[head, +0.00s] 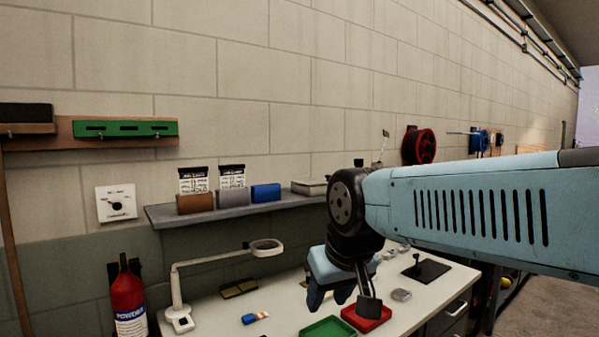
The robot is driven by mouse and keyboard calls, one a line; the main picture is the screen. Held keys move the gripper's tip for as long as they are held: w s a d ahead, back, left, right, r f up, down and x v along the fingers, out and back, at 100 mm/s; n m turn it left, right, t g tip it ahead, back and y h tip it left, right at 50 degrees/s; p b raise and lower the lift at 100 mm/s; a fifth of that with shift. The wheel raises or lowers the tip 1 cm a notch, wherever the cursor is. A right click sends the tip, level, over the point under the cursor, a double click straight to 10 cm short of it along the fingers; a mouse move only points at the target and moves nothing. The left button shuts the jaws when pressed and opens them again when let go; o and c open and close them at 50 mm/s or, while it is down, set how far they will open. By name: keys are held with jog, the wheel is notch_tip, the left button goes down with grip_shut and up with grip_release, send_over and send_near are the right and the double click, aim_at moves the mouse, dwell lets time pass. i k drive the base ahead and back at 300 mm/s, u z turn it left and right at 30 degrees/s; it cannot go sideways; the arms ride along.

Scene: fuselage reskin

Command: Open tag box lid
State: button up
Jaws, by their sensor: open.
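No box is clearly marked as the tag box. A flat grey box (309,187) with a pale top sits on the wall shelf, partly behind my arm, and its top looks closed. My gripper (329,300) is open and points down above the workbench, in front of and below the shelf. It is apart from the grey box, and I see nothing held between its fingers. A green tray (327,328) lies just below my gripper.
The shelf (180,215) holds brown, grey and blue bins, two with label cards. A magnifier lamp (180,317) stands on the bench (215,312) at left. A dark pad (426,271) lies at right. A red extinguisher (128,300) hangs at the left wall.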

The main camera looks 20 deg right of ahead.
aim_at(321, 181)
jog(key=z, duration=0.35)
jog(key=i, duration=1)
jog(key=z, duration=0.3)
